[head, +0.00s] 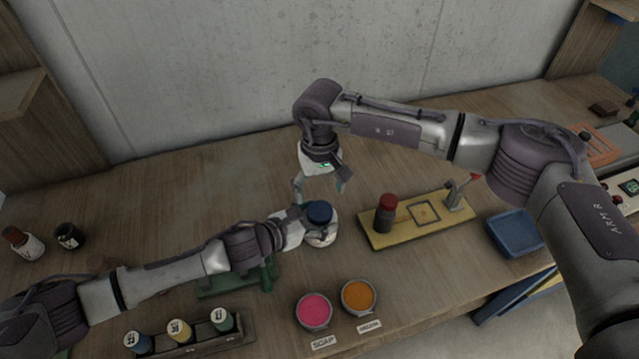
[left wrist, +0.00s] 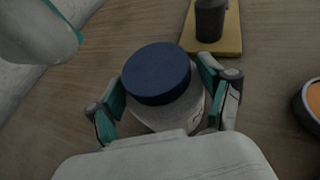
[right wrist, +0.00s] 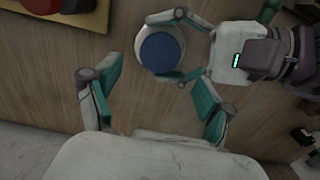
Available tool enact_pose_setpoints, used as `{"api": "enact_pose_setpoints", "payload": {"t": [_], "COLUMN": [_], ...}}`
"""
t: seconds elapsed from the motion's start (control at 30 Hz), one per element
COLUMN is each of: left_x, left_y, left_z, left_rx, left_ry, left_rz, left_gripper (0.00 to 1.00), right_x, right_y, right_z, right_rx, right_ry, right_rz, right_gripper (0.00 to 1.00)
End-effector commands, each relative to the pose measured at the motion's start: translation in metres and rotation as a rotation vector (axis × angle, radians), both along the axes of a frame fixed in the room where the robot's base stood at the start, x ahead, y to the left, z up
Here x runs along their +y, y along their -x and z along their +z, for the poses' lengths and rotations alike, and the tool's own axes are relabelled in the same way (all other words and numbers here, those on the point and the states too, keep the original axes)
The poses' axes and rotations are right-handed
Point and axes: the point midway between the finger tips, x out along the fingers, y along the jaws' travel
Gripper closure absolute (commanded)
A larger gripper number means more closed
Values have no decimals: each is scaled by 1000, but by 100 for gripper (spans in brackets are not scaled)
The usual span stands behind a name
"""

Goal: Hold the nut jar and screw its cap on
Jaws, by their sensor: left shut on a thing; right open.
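The nut jar (head: 321,236) is a pale jar with a dark blue cap (head: 320,213) on its top; whether the cap is tight I cannot tell. My left gripper (head: 306,226) is shut around the jar's body, one finger on each side. My right gripper (head: 320,188) is open and empty, above and behind the jar. In the right wrist view the blue cap (right wrist: 160,53) lies beyond the open fingers (right wrist: 155,95), apart from them.
A yellow board (head: 405,230) with a red-topped dark cylinder (head: 386,213) stands right of the jar. Pink (head: 314,310) and orange (head: 358,296) bowls are in front. A blue tray (head: 515,232) lies at the right.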

Motion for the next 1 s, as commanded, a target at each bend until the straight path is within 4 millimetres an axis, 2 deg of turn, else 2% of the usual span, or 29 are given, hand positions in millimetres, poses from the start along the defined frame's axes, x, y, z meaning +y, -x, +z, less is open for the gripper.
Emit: {"api": "enact_pose_setpoints", "payload": {"t": [0.2, 0.4, 0.8, 0.87, 1.0], "left_x": [0, 0, 0, 0, 0], "left_y": [0, 0, 0, 0, 0], "left_z": [0, 0, 0, 0, 0], "left_rx": [1, 0, 0, 0, 1], "left_ry": [1, 0, 0, 0, -1], "left_rz": [-1, -1, 0, 0, 0], "left_gripper": [100, 100, 100, 100, 100], "right_x": [0, 1, 0, 0, 0], "right_y": [1, 1, 0, 0, 0], "right_z": [-36, -59, -66, -66, -66], "right_rx": [2, 1, 0, 0, 0], "right_ry": [1, 0, 0, 0, 0], "right_rz": [-1, 0, 0, 0, 0], "right_gripper": [18, 18, 18, 27, 50]}}
